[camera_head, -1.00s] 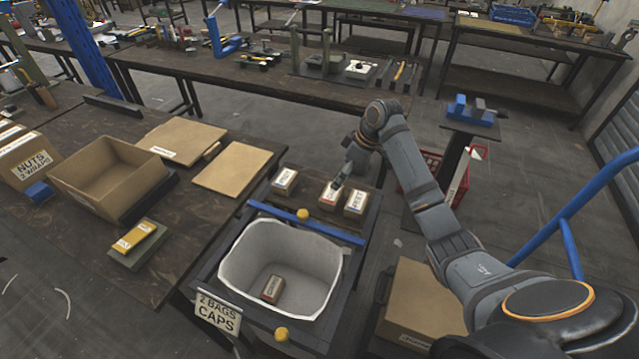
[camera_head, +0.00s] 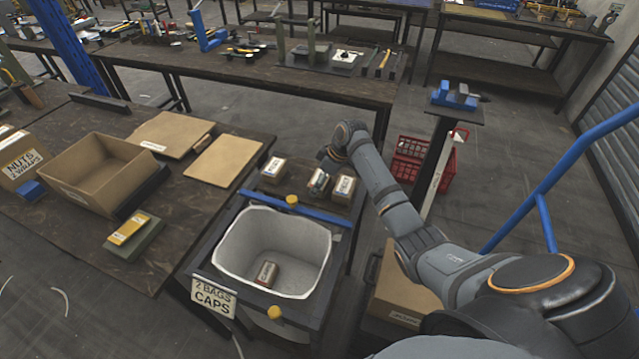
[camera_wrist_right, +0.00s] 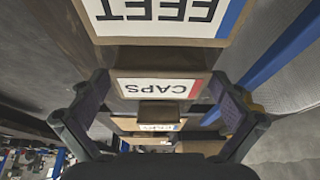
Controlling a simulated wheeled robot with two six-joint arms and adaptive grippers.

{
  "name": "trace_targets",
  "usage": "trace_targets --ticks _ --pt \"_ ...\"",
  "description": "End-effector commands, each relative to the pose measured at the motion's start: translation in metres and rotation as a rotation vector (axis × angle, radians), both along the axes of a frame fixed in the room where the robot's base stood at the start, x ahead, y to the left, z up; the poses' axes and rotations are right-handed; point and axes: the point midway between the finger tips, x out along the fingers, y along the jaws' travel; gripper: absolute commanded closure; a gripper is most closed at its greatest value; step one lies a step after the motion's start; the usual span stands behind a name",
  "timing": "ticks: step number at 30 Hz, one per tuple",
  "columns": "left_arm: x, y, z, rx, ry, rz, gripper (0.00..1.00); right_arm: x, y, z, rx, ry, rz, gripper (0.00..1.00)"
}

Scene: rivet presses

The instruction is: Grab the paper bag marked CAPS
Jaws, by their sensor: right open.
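The paper bag marked CAPS (camera_wrist_right: 158,88) stands in the middle of the right wrist view, with a white label and red edge. It is the middle bag (camera_head: 319,184) of the row behind the bin in the head view, partly covered by my gripper. My right gripper (camera_head: 322,170) is open at this bag. In the wrist view its fingers (camera_wrist_right: 157,100) stand to the left and right of the CAPS bag; contact cannot be told. My left gripper is not in view.
A bag marked FEET (camera_wrist_right: 160,12) and another bag (camera_head: 273,169) flank it closely. A lined bin (camera_head: 237,243) with one bag (camera_head: 266,273) inside carries a sign, 2 BAGS CAPS (camera_head: 213,297). A blue bar (camera_head: 297,208) runs between bin and bags.

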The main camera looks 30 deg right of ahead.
Motion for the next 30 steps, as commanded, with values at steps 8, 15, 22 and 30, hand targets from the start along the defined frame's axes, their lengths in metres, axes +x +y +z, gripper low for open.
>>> trace_targets --ticks 8,15,22,30 --pt "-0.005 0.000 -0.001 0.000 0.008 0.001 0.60 0.000 0.000 -0.001 -0.001 -0.001 0.000 0.10" --pt "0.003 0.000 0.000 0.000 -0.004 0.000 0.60 0.000 0.000 -0.001 -0.001 -0.001 0.000 0.42" --pt "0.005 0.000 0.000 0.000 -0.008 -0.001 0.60 0.000 0.000 0.000 -0.001 -0.001 0.000 0.52" --pt "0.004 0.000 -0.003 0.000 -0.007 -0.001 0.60 0.001 -0.001 0.014 -0.003 -0.004 0.000 0.52"
